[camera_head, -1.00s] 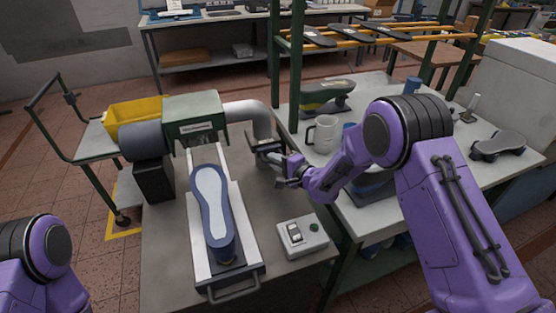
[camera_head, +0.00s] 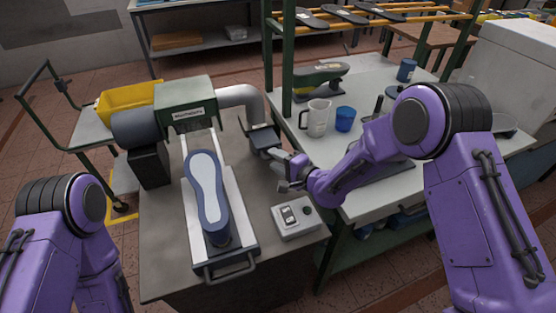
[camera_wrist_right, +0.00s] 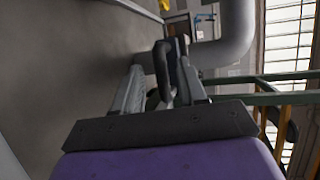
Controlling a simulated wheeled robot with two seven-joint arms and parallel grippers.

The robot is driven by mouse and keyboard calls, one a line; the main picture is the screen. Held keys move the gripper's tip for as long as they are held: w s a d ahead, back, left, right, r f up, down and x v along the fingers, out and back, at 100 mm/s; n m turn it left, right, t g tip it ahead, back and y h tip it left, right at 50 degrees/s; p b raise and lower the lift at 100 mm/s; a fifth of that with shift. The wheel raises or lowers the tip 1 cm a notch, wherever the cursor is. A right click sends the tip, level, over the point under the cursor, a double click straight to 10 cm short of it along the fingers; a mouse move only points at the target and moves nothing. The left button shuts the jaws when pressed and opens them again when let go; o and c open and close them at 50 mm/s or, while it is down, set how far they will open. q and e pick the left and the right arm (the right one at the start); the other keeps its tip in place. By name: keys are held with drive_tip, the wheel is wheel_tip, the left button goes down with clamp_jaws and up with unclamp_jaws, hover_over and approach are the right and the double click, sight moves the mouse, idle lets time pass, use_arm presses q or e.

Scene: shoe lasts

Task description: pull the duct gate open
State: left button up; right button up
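The duct gate (camera_head: 263,138) is a grey block below the elbow of the grey duct (camera_head: 240,96), right of the green machine head. In the wrist view its dark looped handle (camera_wrist_right: 161,72) stands between my right gripper's fingers. My right gripper (camera_head: 281,159) is right at the gate in the head view. In the wrist view (camera_wrist_right: 160,88) its grey fingers are apart, one on each side of the handle, with a visible gap on the left. My left arm shows at the lower left, but its gripper is out of the frame.
A switch box (camera_head: 296,218) sits on the bench just in front of my right gripper.

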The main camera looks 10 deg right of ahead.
drive_tip(key=b+v, duration=0.2)
drive_tip(key=v, duration=0.8)
drive_tip(key=shift+s+d, duration=0.15)
drive_tip(key=shift+s, duration=0.1)
